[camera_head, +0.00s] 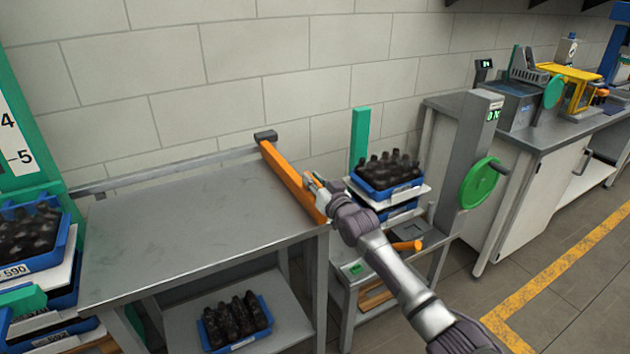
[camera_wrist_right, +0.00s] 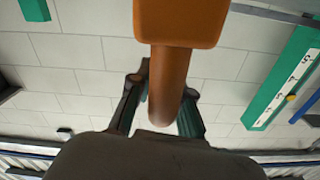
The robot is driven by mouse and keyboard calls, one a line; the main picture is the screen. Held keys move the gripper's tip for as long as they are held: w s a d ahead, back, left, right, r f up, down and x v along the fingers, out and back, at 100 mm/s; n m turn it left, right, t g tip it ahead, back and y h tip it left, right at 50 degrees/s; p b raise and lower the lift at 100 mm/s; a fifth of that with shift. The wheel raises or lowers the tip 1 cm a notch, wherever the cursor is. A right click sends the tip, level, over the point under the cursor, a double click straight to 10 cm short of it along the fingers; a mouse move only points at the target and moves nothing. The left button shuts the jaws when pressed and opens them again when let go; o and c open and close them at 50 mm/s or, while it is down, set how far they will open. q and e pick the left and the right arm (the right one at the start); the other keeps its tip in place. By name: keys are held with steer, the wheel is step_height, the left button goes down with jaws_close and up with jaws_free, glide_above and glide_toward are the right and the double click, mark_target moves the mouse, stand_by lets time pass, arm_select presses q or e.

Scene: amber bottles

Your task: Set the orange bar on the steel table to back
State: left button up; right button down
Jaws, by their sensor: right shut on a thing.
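The orange bar (camera_head: 289,178) runs along the right end of the steel table (camera_head: 185,225), from a dark block (camera_head: 265,136) at the rail by the wall to the table's front right corner. My right gripper (camera_head: 318,190) is at the bar's near part, on its right side. In the right wrist view, the gripper (camera_wrist_right: 160,100) is shut around a round orange-brown handle (camera_wrist_right: 168,85) below a wider orange end (camera_wrist_right: 180,22). My left gripper is not in view.
A blue crate of dark bottles (camera_head: 387,178) stands on a stack right of the bar. A grey column with a green handwheel (camera_head: 480,183) stands farther right. Another blue crate (camera_head: 32,240) is at the left. The steel tabletop is bare. A bottle crate (camera_head: 236,325) sits on the lower shelf.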

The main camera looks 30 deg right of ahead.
steer(key=shift+d+r, duration=0.1)
steer(key=shift+d, duration=0.1)
steer(key=c, duration=1.3)
jaws_free()
steer(key=shift+o, duration=1)
steer(key=shift+d, duration=0.2)
steer(key=shift+a, duration=0.1)
steer(key=shift+s+a, duration=0.1)
steer(key=shift+s, duration=0.05)
steer(key=s, duration=1.1)
steer(key=shift+s+d, duration=0.35)
steer(key=shift+s, duration=0.05)
